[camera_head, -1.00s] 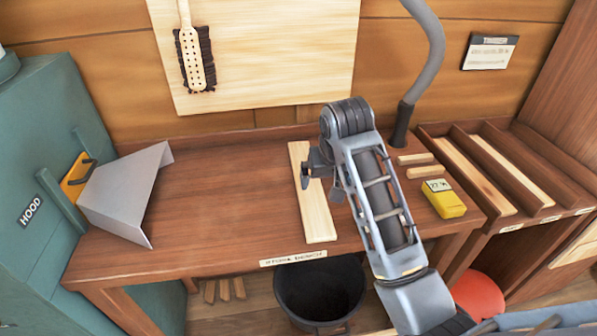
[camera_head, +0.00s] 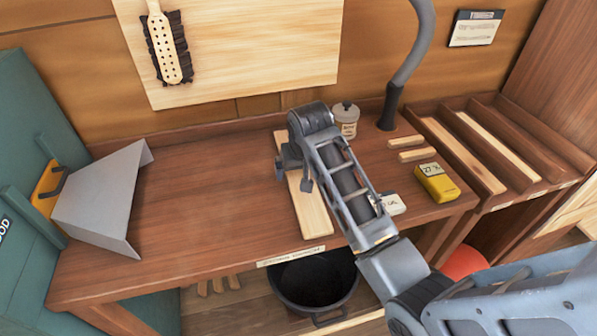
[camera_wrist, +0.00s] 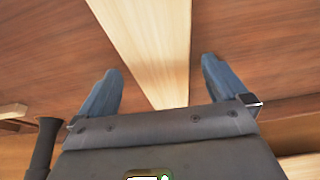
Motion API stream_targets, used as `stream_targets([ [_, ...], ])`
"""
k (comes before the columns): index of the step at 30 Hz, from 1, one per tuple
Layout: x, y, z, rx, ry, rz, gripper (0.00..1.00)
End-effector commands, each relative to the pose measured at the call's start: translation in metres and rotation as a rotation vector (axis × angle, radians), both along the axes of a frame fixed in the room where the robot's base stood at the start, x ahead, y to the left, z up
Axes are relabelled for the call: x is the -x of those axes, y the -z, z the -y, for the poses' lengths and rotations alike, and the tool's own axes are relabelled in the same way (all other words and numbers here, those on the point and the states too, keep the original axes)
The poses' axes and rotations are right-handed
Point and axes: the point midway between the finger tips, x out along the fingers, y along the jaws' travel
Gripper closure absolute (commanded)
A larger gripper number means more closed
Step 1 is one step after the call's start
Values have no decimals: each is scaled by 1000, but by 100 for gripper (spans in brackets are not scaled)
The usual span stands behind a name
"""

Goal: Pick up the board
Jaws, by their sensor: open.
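The board (camera_head: 312,212) is a long, pale wooden strip lying flat on the brown workbench (camera_head: 205,195). It runs from the back of the bench towards its front edge. My gripper (camera_head: 282,170) is over the board's left side in the head view, and my arm hides part of the board's middle. In the wrist view the board (camera_wrist: 155,45) runs between the two blue fingers of my gripper (camera_wrist: 160,85). The fingers are apart, one on each side of the board, with gaps between. I cannot tell how high they are above the bench.
A bent metal sheet (camera_head: 100,200) stands at the bench's left. A yellow meter (camera_head: 436,183), small wood strips (camera_head: 408,148), a lidded jar (camera_head: 345,120) and a white item (camera_head: 392,204) are on the right. A slotted rack (camera_head: 500,150) adjoins. A black bucket (camera_head: 312,285) stands below.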

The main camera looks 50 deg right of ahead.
Motion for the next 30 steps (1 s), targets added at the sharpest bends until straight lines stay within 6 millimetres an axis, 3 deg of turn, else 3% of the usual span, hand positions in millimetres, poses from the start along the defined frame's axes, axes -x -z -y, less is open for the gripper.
stream_targets([
  [9, -2, 6, 1, 1, 0, 1, 0],
  [30, -2, 5, 1, 1, -1, 1, 66],
])
